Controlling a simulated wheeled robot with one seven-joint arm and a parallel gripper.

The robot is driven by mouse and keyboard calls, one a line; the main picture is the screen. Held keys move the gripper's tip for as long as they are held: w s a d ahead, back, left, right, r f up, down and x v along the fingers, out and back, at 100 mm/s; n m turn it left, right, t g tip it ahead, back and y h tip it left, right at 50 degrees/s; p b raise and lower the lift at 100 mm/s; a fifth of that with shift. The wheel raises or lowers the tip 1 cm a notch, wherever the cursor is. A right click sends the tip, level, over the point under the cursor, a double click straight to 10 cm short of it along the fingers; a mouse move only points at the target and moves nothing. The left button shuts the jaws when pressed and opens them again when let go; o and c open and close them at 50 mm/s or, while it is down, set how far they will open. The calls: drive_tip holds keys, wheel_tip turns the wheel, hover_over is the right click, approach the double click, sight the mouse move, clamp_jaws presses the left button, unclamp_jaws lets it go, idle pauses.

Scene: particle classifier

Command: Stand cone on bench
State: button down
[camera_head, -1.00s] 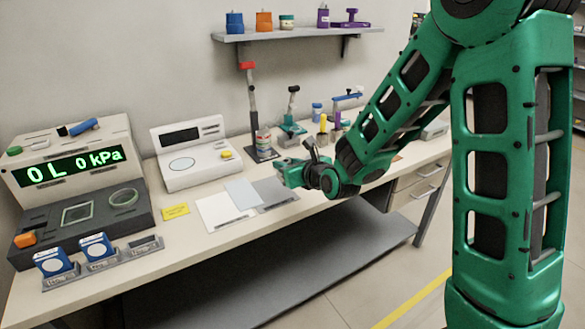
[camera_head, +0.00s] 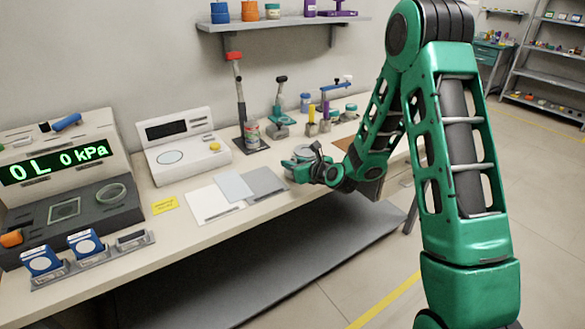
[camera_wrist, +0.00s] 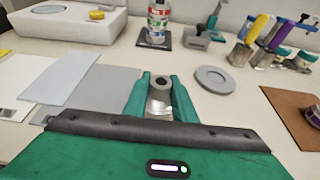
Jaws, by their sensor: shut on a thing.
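The cone (camera_wrist: 159,102) is a small silvery metal piece with a grey round top that has a dark hole. It shows between the two green fingers of my gripper (camera_wrist: 160,95) in the wrist view, and they are shut on it. Its lower end is hidden behind the gripper body, so I cannot tell whether it touches the bench. In the head view my gripper (camera_head: 303,165) is low over the front part of the bench (camera_head: 180,228), just right of the grey sheet. The cone is too small to make out clearly there.
A brown board (camera_wrist: 292,112) is farther right. Flat sheets (camera_wrist: 64,85) lie to the left. A can on a stand (camera_wrist: 158,22) and several tools are behind. Bare bench shows around the ring.

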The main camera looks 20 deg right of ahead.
drive_tip(key=shift+f, duration=0.65)
drive_tip(key=c, duration=1.5)
unclamp_jaws()
drive_tip(key=shift+f, duration=0.1)
drive_tip(key=shift+o, duration=0.2)
